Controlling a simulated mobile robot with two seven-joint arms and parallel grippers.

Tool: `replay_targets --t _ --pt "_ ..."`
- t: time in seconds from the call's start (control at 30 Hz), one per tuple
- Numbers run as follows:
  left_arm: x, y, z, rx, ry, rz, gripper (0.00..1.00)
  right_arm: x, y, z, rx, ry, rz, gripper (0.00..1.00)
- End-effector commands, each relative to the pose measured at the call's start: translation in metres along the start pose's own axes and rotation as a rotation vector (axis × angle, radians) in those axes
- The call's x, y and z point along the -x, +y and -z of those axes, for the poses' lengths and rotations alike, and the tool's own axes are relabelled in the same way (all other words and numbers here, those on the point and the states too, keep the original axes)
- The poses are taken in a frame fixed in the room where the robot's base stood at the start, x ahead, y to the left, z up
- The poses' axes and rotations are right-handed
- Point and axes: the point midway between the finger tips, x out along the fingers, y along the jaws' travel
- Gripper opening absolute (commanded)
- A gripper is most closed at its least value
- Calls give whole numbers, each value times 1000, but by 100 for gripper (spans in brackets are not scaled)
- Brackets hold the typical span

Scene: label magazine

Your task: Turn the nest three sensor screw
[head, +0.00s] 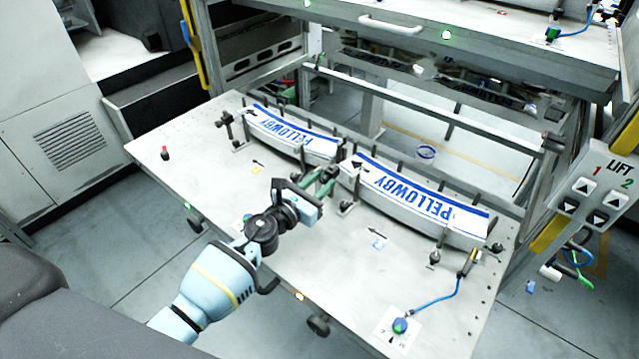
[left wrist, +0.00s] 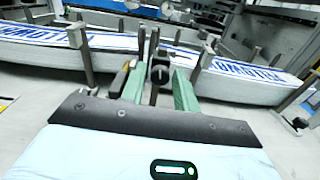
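My left gripper (head: 325,181) reaches in over the table, at the gap between two stacks of PELLOWBY labels. In the left wrist view its two green fingers (left wrist: 158,90) stand apart, with a dark post and a small dark block (left wrist: 160,72) between or just beyond them. I cannot tell whether the fingers touch these. I cannot make out which screw is nest three's. My right gripper is not in view.
The left label stack (head: 290,135) and right label stack (head: 420,198) sit between upright posts on the pale table (head: 345,270). A red-topped peg (head: 165,153) stands at the left. An upper shelf (head: 460,40) overhangs the back. The table's front middle is mostly clear.

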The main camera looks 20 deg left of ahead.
Motion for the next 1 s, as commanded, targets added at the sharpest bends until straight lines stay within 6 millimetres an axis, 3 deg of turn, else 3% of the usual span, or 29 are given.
replay_targets --t 0.07,0.3,0.67,1.0 --pt "0 0 0 0 0 0 29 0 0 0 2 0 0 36" --pt "0 0 0 0 0 0 0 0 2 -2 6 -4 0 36" --pt "0 0 0 64 0 0 0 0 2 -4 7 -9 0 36" --pt "0 0 0 318 1 -1 0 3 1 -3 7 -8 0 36"
